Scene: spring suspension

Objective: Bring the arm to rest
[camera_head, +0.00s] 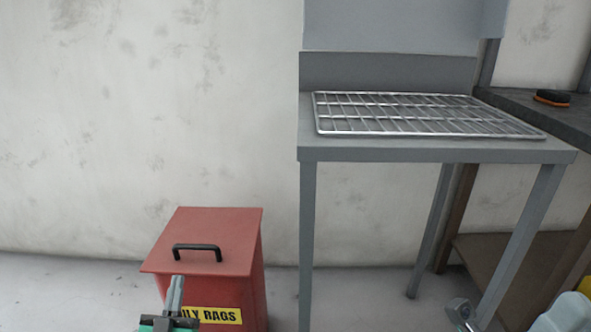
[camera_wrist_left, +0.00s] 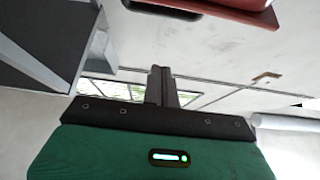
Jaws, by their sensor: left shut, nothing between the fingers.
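My left gripper (camera_head: 175,283) is at the bottom left of the head view, in front of the red bin. Its two grey fingers are together, pointing up in the picture, with nothing between them. The shut fingers also show in the left wrist view (camera_wrist_left: 161,72), above the green gripper body. No held object is visible there.
A red bin (camera_head: 204,243) with a black handle and a yellow label stands on the floor. A grey table (camera_head: 420,152) bearing a wire rack (camera_head: 420,113) stands right of it. A dark bench (camera_head: 568,114) is at far right. The floor (camera_head: 70,292) at left is clear.

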